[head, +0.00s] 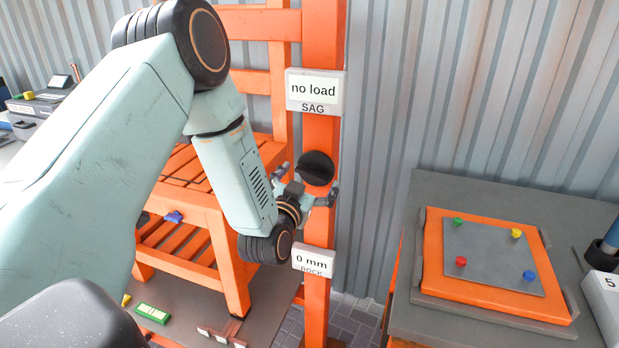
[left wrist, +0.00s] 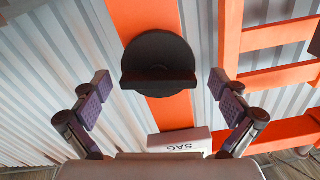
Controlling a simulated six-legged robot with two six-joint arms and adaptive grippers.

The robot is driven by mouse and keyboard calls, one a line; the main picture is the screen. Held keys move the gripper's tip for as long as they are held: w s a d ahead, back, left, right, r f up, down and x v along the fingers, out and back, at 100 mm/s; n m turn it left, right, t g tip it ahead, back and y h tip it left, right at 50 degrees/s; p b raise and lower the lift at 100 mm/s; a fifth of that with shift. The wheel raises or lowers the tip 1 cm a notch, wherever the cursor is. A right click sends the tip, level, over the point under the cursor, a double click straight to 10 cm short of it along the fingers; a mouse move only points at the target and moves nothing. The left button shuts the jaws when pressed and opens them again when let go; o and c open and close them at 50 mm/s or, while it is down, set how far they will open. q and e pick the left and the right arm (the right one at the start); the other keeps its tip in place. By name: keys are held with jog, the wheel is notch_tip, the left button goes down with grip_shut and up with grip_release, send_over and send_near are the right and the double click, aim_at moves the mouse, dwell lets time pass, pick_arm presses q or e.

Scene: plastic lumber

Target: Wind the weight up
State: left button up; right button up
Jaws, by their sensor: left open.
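A round black knob (head: 316,165) with a raised bar across it is mounted on the upright orange post (head: 322,132). It also shows in the left wrist view (left wrist: 158,60), with the bar running level across that picture. My left gripper (head: 308,184) is open in front of the knob. In the left wrist view its fingers (left wrist: 160,84) stand apart on both sides of the knob, with clear gaps to it. A "no load SAG" sign (head: 314,90) is above the knob and a "0 mm ROCK" sign (head: 313,261) below. I cannot make out a weight.
An orange slatted chair (head: 212,222) stands left of the post. At right, a grey table (head: 432,184) bears an orange board (head: 434,250) with a grey plate and several coloured knobs. A box marked 5 (head: 606,300) is at the right edge. A corrugated wall is behind.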

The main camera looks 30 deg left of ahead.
pick_arm(q)
jog(key=shift+w+d+f, duration=0.1)
jog(key=shift+w+d, duration=0.05)
jog(key=shift+w, duration=0.1)
jog(key=shift+c, duration=0.4)
jog(key=shift+s+a, duration=0.2)
jog(key=shift+a, duration=0.05)
jog(key=c, duration=0.5)
jog(key=shift+w+d, duration=0.1)
jog(key=shift+d, duration=0.1)
jog(key=shift+c, duration=1.2)
jog(key=shift+a, duration=0.1)
jog(key=c, duration=0.3)
jog(key=shift+n+b, duration=0.4)
jog(key=shift+n, duration=1)
jog(key=o, duration=1.1)
jog(key=shift+w, duration=0.1)
